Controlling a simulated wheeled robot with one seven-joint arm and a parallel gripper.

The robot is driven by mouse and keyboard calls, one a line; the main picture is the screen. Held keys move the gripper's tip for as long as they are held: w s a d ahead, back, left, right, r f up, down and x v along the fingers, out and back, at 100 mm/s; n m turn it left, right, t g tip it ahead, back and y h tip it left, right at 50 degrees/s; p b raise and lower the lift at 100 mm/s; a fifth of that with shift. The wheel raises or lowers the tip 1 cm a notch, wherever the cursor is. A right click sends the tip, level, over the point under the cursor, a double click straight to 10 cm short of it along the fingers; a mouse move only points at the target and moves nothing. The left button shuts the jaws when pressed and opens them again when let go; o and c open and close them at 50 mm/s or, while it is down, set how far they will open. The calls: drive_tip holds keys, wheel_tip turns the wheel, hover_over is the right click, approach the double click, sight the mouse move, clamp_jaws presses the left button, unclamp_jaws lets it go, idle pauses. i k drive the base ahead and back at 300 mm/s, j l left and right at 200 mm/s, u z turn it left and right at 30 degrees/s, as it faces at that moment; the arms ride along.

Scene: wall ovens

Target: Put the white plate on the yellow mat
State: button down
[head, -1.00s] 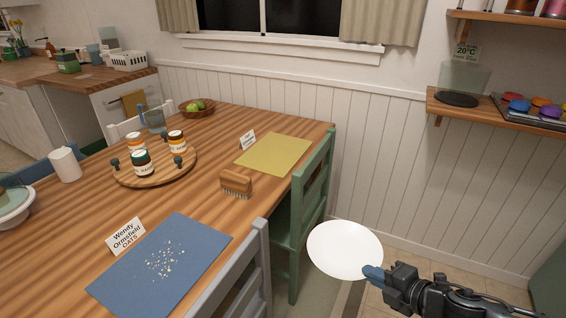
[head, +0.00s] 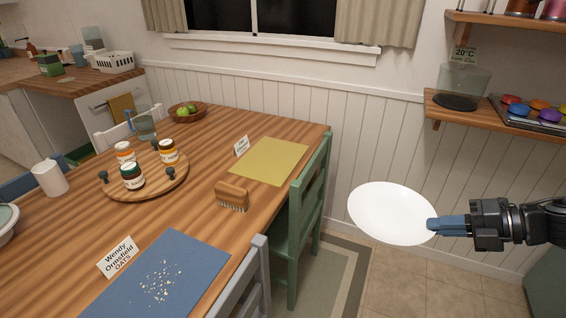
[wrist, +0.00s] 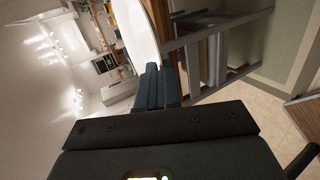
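The white plate (head: 390,213) is held in the air to the right of the green chair, clear of the table. My gripper (head: 434,226) is shut on the plate's right rim. In the wrist view the plate (wrist: 138,30) reaches up from between my gripper's fingers (wrist: 158,88). The yellow mat (head: 268,161) lies flat and empty on the right end of the wooden table, beyond the green chair's back and up and left of the plate.
The green chair (head: 312,205) stands between plate and table. A brush (head: 232,196) and a name card (head: 241,146) lie near the yellow mat. A blue mat (head: 165,275) with crumbs lies in front. A wall shelf (head: 500,115) is at right.

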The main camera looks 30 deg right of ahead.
sight(271, 164)
drive_tip(key=i+l, duration=0.15)
drive_tip(key=i, duration=0.5)
drive_tip(key=i+l, duration=0.1)
drive_tip(key=i, duration=0.55)
